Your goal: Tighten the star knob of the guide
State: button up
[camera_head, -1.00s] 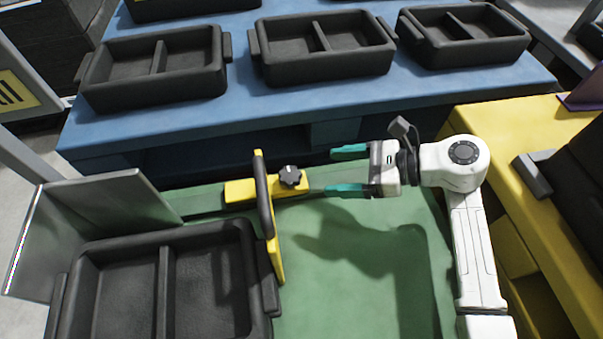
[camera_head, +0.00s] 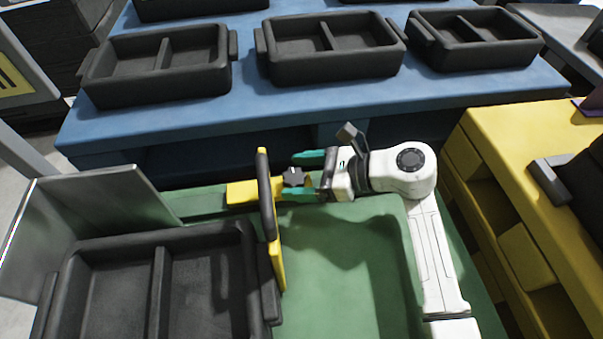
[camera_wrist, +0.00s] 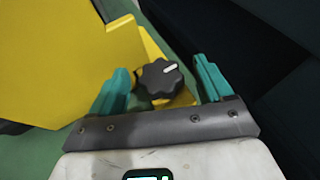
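The black star knob (camera_head: 294,177) sits on the yellow guide (camera_head: 242,193), at the back edge of the green surface in the head view. In the wrist view the knob (camera_wrist: 160,79) is lobed, with a white mark on its top, and the guide's yellow plate (camera_wrist: 60,60) fills the left. My gripper (camera_head: 300,176) has its teal fingers apart, one on each side of the knob. In the wrist view my gripper (camera_wrist: 158,85) shows gaps between the fingers and the knob, wider on the right; I see no clear contact.
A black two-part tray (camera_head: 205,290) stands left of the guide's upright plate, with a grey metal panel (camera_head: 95,225) behind it. Several black trays stand on the blue table (camera_head: 200,125) at the back. A yellow shelf unit (camera_head: 520,180) is at the right. The green surface (camera_head: 340,270) in front is clear.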

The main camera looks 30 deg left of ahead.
jog(key=c, duration=1)
jog(key=shift+p, duration=0.4)
